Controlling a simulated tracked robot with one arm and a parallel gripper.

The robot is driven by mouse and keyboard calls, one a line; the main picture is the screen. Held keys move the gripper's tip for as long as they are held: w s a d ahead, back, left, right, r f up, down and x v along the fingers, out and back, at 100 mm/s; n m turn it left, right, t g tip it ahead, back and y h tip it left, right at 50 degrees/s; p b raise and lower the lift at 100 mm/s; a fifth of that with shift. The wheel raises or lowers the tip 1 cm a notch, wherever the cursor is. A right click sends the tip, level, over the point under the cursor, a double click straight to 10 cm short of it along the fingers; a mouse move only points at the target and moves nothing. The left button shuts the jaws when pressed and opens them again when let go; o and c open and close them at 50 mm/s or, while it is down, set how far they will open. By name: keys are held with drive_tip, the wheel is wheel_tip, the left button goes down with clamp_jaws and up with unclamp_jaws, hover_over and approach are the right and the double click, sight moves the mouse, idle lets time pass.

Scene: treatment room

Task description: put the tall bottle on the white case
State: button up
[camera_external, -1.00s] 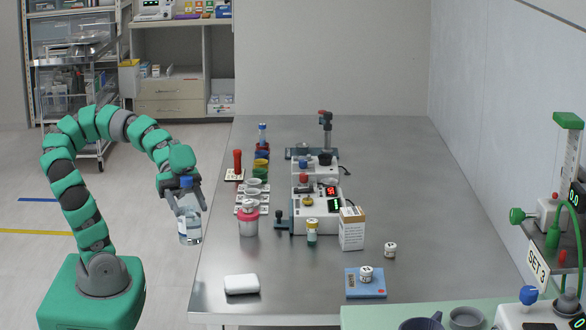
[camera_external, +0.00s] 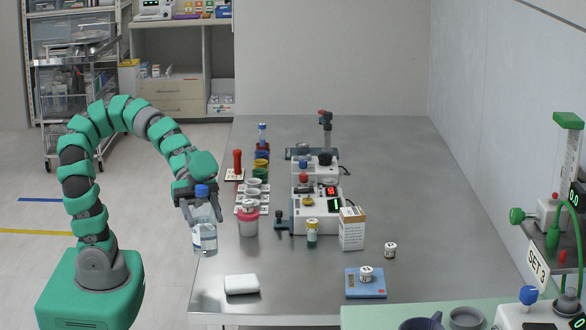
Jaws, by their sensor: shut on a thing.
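The tall bottle (camera_external: 205,237) is clear with a blue cap and a pale label. My gripper (camera_external: 202,208) is shut on its upper part and holds it nearly upright at the table's left edge. The bottle's base appears above the white case in the picture; its exact height over the table I cannot tell. The white case (camera_external: 242,284) is a small rounded box lying flat near the table's front left corner. Its top is bare. The bottle and the case are apart.
On the metal table (camera_external: 300,278), a pink-lidded jar (camera_external: 249,224), a small yellow-capped bottle (camera_external: 312,236) and a white carton (camera_external: 351,230) stand behind the case. A blue pad (camera_external: 366,286) with a small jar lies to its right. The surface around the case is clear.

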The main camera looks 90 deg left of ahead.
drive_tip(key=w+d+f+b, duration=0.2)
drive_tip(key=w+d+f, duration=0.2)
drive_tip(key=w, duration=0.5)
drive_tip(key=shift+d+f, duration=0.2)
idle(0.3)
drive_tip(key=shift+f+b, duration=0.2)
drive_tip(key=shift+b, duration=0.15)
drive_tip(key=o, duration=1.1)
drive_tip(key=shift+r, duration=0.15)
